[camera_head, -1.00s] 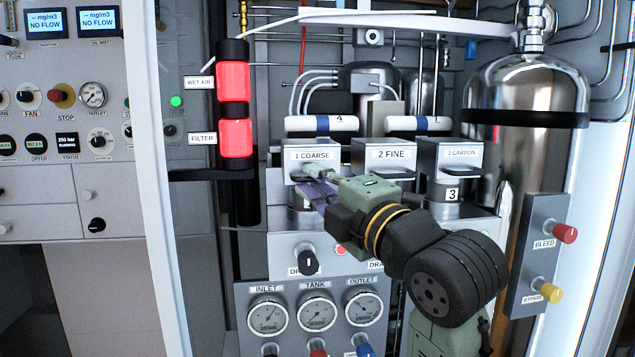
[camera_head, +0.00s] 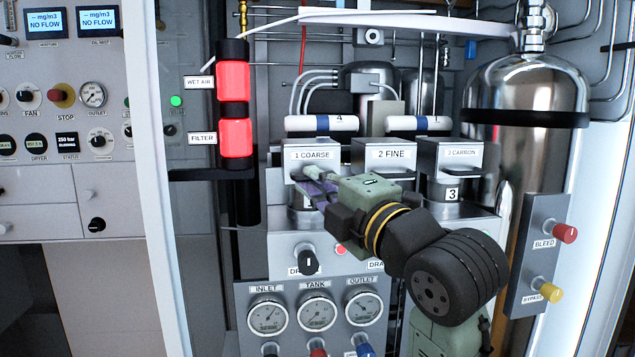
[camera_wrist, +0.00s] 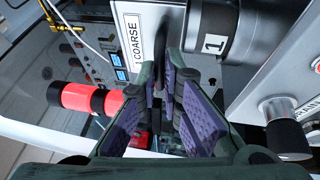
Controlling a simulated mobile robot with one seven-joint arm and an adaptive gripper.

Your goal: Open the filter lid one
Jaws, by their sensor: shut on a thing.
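The filter one lid is a white box front labelled "1 COARSE" (camera_head: 312,155), at the left of a row of three. It shows tilted in the wrist view (camera_wrist: 128,20). A dark handle (camera_wrist: 160,42) runs along its lower edge. My gripper (camera_head: 316,181) is at this handle, with its purple-padded fingers (camera_wrist: 172,85) on either side of it, shut on it. The lid looks closed over a dark-banded canister marked "1" (camera_wrist: 213,42). In the head view my fingers and wrist hide most of the handle and canister.
Lids "2 FINE" (camera_head: 390,155) and "3 CARBON" (camera_head: 461,153) stand close on the right. A black drain knob (camera_head: 307,262) sits below. A red-lit filter column (camera_head: 235,140) stands to the left, with a white upright edge (camera_head: 160,200) beyond it.

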